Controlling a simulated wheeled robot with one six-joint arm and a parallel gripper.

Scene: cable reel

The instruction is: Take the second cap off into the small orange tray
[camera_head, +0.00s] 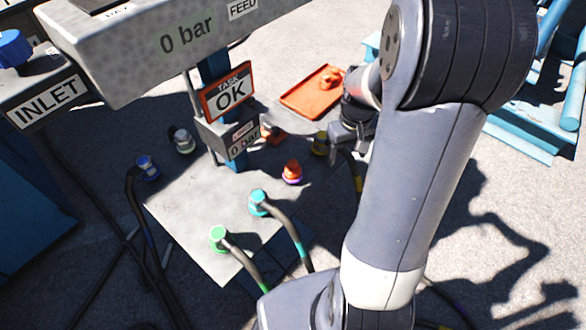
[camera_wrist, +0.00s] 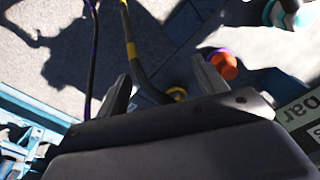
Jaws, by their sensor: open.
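An orange cap (camera_head: 292,170) sits on a purple-ringed port on the grey plate (camera_head: 190,212); it also shows in the wrist view (camera_wrist: 224,66), just right of one finger. The small orange tray (camera_head: 305,98) lies on the ground behind the plate. It holds an orange piece (camera_head: 330,77) that looks like a cap. My gripper (camera_head: 350,142) is open beside the yellow connector (camera_head: 320,143), to the right of and behind the orange cap. In the wrist view my gripper (camera_wrist: 160,72) spans a cable, with the yellow ring (camera_wrist: 178,93) low between the fingers. Nothing appears held.
Teal (camera_head: 258,198) and green (camera_head: 218,235) connectors with hoses stand near the plate's front. A blue connector (camera_head: 147,166) and a grey one (camera_head: 182,140) stand left. Blue frames (camera_head: 520,138) stand right.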

